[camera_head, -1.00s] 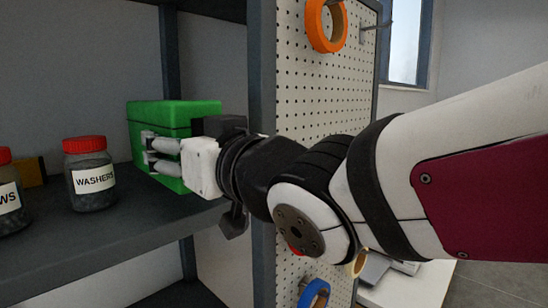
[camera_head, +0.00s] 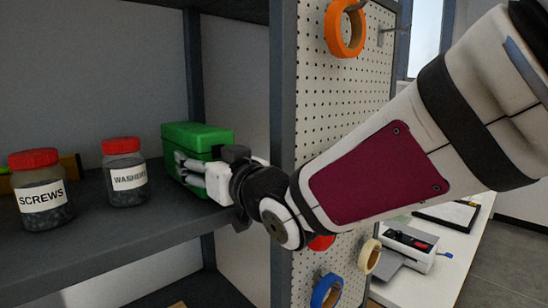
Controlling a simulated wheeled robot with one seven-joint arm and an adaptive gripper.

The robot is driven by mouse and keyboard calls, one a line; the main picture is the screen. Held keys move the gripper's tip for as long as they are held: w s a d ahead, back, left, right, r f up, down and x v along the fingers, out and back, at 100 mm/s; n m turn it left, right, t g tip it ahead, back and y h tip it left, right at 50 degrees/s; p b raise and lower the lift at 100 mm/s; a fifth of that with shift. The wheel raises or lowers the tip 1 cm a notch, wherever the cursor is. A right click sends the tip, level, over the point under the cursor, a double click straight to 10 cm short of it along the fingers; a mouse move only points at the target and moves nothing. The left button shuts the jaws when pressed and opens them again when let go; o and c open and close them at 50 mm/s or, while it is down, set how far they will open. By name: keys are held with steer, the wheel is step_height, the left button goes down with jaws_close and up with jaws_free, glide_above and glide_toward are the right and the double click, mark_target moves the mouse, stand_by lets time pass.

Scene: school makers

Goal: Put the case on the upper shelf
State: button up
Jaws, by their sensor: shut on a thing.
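The case is a green box (camera_head: 196,137) at the right end of a dark grey shelf board (camera_head: 140,238), beside the upright post. My gripper (camera_head: 190,168) is at its front right side with its light fingers shut on it. The fingers and wrist hide the lower right part of the case. It looks close to the board, but I cannot tell whether its underside touches. Another dark board (camera_head: 235,8) shows at the top edge of the view, above the case.
A washers jar (camera_head: 125,172) stands left of the case, and a screws jar (camera_head: 41,190) farther left; both have red lids. A pegboard (camera_head: 330,120) with tape rolls, including an orange one (camera_head: 345,28), flanks the shelf's right post (camera_head: 283,130). A white bench (camera_head: 440,270) stands at right.

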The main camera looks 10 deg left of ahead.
steer(key=o, duration=1.6)
steer(key=shift+f, duration=0.1)
